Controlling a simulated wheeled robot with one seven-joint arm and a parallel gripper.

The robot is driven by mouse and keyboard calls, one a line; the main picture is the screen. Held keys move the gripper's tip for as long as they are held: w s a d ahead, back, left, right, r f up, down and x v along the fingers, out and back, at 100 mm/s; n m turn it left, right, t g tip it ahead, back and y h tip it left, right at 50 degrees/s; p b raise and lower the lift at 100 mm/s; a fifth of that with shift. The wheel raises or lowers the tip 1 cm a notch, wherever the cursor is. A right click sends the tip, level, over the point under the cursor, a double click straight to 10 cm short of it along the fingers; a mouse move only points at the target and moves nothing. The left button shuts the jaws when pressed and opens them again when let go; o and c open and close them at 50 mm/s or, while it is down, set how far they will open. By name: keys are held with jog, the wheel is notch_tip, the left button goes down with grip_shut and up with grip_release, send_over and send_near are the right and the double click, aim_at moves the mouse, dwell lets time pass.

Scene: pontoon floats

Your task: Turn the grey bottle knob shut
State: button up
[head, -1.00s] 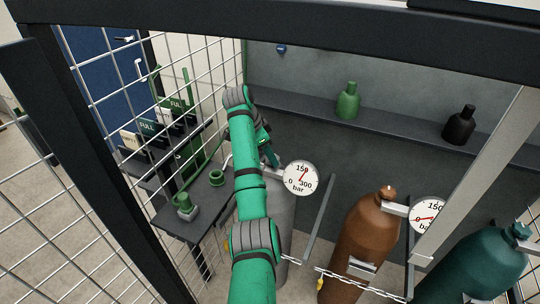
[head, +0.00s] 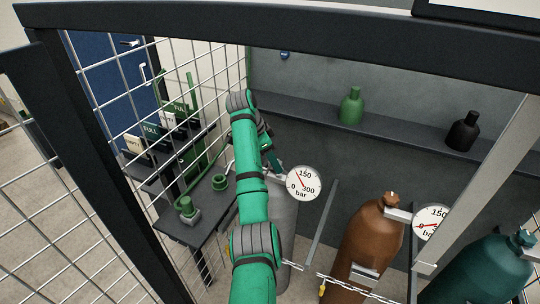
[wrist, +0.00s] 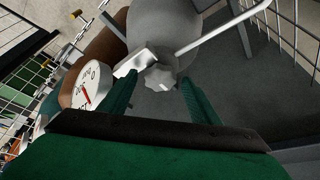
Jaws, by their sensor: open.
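The grey bottle (head: 284,215) stands behind the mesh, partly hidden by my arm in the head view. In the wrist view its rounded shoulder (wrist: 165,22) and pale grey lobed knob (wrist: 158,78) show. My gripper (wrist: 158,88) is open, with one green finger on each side of the knob. Gaps show between knob and fingers; I cannot tell how deep the knob sits between them. In the head view my gripper (head: 272,160) is at the bottle's top, and the knob is hidden there. A round white gauge (head: 304,183) sits right of the bottle's top.
A brown bottle (head: 372,235) and a teal bottle (head: 475,275) stand to the right, with a chain (head: 345,284) across the front. A dark frame post (head: 100,170) and mesh are at left. A small dark table (head: 190,232) holds green fittings. A shelf (head: 400,134) is behind.

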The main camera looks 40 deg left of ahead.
jog(key=shift+v, duration=0.85)
jog(key=v, duration=0.9)
